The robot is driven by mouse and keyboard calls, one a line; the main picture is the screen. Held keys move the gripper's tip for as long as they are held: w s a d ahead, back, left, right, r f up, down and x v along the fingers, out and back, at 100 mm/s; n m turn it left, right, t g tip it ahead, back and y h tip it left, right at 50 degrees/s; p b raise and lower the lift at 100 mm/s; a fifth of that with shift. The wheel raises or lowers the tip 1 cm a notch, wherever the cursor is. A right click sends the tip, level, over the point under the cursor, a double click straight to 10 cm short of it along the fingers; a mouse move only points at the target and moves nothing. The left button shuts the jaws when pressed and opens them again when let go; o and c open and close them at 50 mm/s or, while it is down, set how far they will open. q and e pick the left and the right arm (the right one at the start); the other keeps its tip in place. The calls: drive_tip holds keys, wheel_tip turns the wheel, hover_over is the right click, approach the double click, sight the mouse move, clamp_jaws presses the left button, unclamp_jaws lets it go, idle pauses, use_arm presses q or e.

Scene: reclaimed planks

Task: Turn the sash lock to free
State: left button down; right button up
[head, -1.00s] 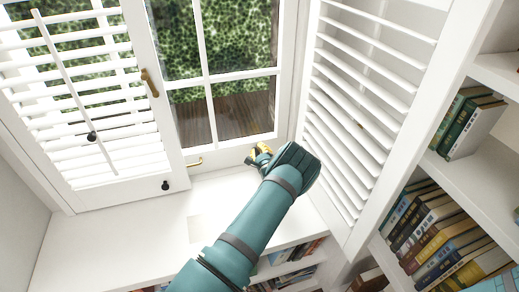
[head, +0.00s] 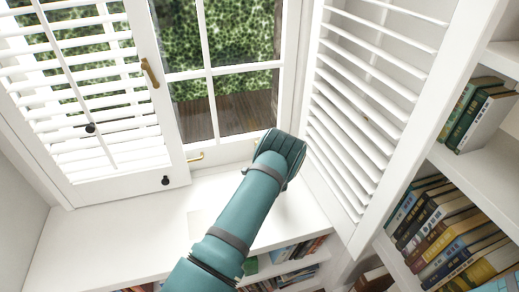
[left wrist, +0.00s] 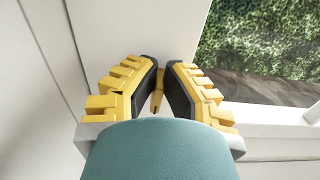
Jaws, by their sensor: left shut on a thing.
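My left gripper shows in the left wrist view (left wrist: 166,78), its black pads and yellow fingers shut on a small brass-coloured lever (left wrist: 157,96), which appears to be the sash lock. The lever stands between the pads against the white window frame; its base and full angle are mostly hidden by my gripper. In the head view my teal left arm reaches to the lower right of the window sash (head: 225,153); the wrist hides the fingers and the lever there. My right gripper is in neither view.
Louvred shutters stand left (head: 85,130) and right (head: 355,120). Bookshelves (head: 470,185) are at right. The white sill (head: 125,220) is clear at left.

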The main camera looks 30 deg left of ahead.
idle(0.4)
use_arm(q)
drive_tip(key=c, duration=1.1)
unclamp_jaws()
drive_tip(key=shift+w, duration=0.1)
drive_tip(key=shift+o, duration=0.2)
drive_tip(key=shift+d, duration=0.1)
drive_tip(key=v, duration=1.2)
